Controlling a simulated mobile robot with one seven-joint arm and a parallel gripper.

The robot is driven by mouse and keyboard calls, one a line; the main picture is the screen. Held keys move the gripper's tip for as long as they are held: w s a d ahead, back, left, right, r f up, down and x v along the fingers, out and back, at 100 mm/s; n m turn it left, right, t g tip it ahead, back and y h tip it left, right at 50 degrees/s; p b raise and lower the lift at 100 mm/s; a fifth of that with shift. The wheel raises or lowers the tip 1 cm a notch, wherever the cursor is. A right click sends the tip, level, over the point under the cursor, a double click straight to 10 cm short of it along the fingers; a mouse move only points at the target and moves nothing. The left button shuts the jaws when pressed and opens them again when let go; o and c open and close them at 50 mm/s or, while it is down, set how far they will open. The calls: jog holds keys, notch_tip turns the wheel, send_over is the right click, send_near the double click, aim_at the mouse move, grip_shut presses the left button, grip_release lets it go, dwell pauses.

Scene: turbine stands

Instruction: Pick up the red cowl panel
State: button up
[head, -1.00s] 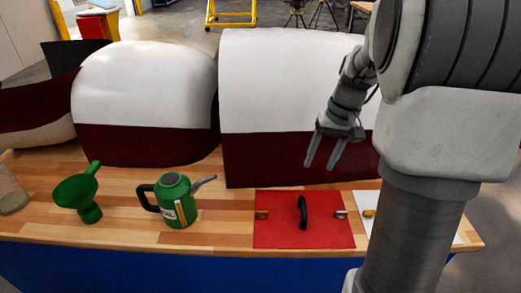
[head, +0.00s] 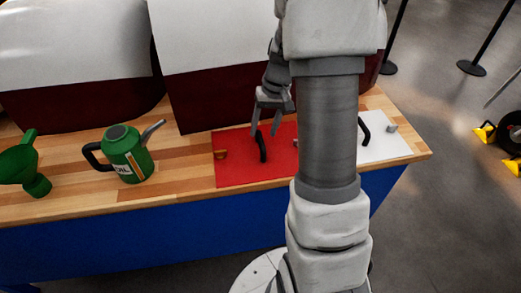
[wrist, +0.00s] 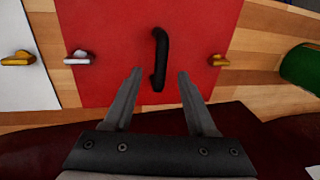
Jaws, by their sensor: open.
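The red cowl panel (head: 235,167) lies flat on the wooden bench, with a black handle (head: 262,146) standing up from its middle and a brass latch (head: 220,154) at its left edge. In the head view my arm hides part of its right side. In the wrist view the red panel (wrist: 120,25) fills the middle, with its black handle (wrist: 159,58) upright in the picture, a silver latch (wrist: 78,58) and a brass latch (wrist: 219,61). My gripper (head: 266,134) is open and empty near the handle. In the wrist view its fingertips (wrist: 160,73) lie on either side of the handle's near end; contact cannot be told.
A white panel (head: 385,149) with its own black handle lies right of the red one. A green oil can (head: 128,155) and a green funnel (head: 22,165) stand to the left. Large white-and-maroon cowls (head: 215,40) stand behind. The bench's front edge is close.

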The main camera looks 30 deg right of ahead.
aim_at(261, 138)
jog(key=f, duration=0.2)
jog(key=a+f+b, duration=0.1)
jog(key=f, duration=0.2)
jog(key=shift+w, duration=0.2)
grip_shut()
jog(key=shift+r, duration=0.1)
dwell(1.0)
